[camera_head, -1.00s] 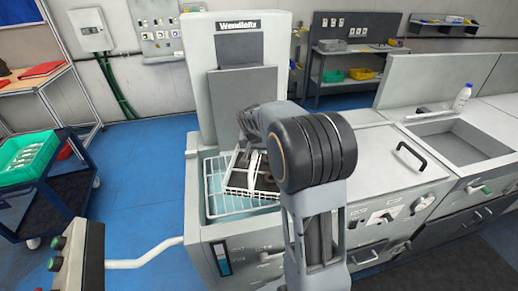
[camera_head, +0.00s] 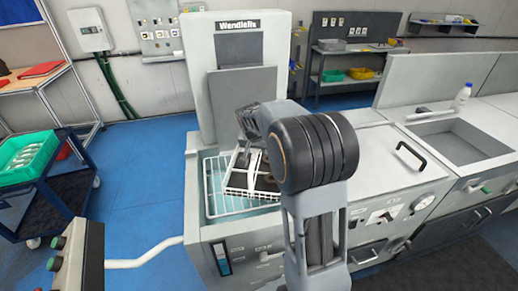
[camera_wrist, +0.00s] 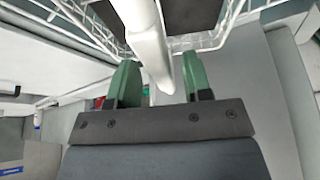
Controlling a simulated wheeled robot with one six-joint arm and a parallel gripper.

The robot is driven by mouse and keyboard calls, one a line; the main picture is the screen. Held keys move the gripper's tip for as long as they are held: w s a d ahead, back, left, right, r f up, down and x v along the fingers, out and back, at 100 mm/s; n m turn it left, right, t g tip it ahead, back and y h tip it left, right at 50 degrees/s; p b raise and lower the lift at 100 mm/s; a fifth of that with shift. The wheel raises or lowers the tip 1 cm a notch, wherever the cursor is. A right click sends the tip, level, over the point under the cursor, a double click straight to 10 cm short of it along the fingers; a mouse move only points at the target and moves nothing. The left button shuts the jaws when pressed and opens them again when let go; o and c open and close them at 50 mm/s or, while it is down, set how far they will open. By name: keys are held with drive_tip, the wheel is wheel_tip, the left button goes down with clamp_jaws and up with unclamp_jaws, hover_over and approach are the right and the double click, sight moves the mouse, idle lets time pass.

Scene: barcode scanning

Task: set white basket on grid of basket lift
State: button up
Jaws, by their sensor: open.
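The fingers look clear of the handle. Part of the white wire frame (camera_wrist: 215,40) shows beyond them. In the head view my gripper's fingertips are hidden, so the exact contact between basket and grid is unclear.
The machine's tall grey back panel (camera_head: 243,95) rises behind the tank. A closed lid with a black handle (camera_head: 411,156) and a sink (camera_head: 465,143) lie to the right. A control box (camera_head: 78,255) stands front left, and a cart with a green crate (camera_head: 28,155) at far left.

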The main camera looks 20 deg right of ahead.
drive_tip(key=v, duration=1.1)
drive_tip(key=s+a+f+n+y, duration=0.1)
drive_tip(key=s+a+f+n, duration=0.2)
drive_tip(key=s, duration=0.6)
drive_tip(key=s+a+f+n+y, duration=0.1)
drive_tip(key=s+a+f+n, duration=0.3)
drive_tip(key=s, duration=0.5)
drive_tip(key=shift+s+a+f, duration=0.3)
drive_tip(key=shift+a+f, duration=0.1)
drive_tip(key=shift+a, duration=0.25)
